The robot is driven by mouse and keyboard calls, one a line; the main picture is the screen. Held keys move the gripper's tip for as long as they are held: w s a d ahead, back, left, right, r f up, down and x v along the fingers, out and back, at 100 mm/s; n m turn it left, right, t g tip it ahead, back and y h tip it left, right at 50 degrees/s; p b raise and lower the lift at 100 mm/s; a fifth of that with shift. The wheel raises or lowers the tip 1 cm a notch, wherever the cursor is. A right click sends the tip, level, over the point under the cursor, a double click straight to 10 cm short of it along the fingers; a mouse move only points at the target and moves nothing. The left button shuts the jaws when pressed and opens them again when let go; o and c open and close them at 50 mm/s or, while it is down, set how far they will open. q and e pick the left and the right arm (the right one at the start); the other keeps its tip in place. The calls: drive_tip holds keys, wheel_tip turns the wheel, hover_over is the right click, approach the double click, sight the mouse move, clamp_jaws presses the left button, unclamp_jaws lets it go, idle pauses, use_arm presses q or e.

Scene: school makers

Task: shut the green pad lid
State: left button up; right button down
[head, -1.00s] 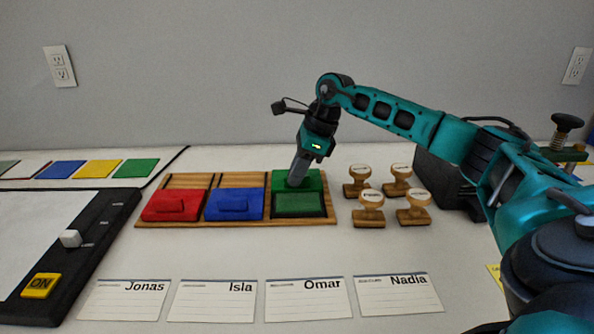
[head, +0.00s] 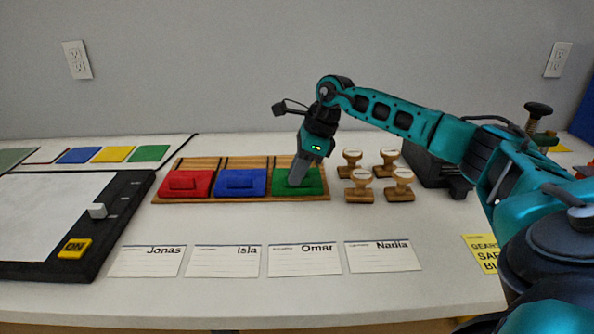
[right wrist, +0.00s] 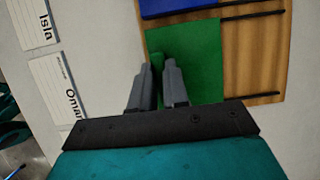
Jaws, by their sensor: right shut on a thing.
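The green pad lid (head: 314,184) lies flat over the right-hand pad on the wooden tray (head: 240,199), level with the red and blue lids beside it. In the right wrist view the green lid (right wrist: 205,50) shows as a flat green sheet with a raised handle at its edge. My right gripper (head: 295,182) reaches down onto the lid and is shut on its handle; the fingers (right wrist: 159,85) stand either side of it in the wrist view. The green pad is hidden under the lid. My left gripper is not in view.
The red lid (head: 186,183) and blue lid (head: 240,183) lie to the left on the tray. Several wooden stamps (head: 360,188) stand close on the right. Name cards (head: 304,261) lie in front. A black-framed board (head: 115,215) lies at left.

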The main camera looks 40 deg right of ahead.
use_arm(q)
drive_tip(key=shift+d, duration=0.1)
use_arm(e)
drive_tip(key=shift+s+a+f, duration=0.1)
drive_tip(key=shift+s+a, duration=0.05)
drive_tip(key=shift+a, duration=0.05)
drive_tip(key=c, duration=1.3)
unclamp_jaws()
drive_tip(key=shift+s, duration=0.1)
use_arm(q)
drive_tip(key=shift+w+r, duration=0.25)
use_arm(e)
drive_tip(key=shift+o, duration=0.9)
use_arm(q)
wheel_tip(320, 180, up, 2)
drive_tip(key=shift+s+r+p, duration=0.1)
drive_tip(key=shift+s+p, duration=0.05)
drive_tip(key=shift+p, duration=1.1)
use_arm(e)
drive_tip(key=v, duration=1.3)
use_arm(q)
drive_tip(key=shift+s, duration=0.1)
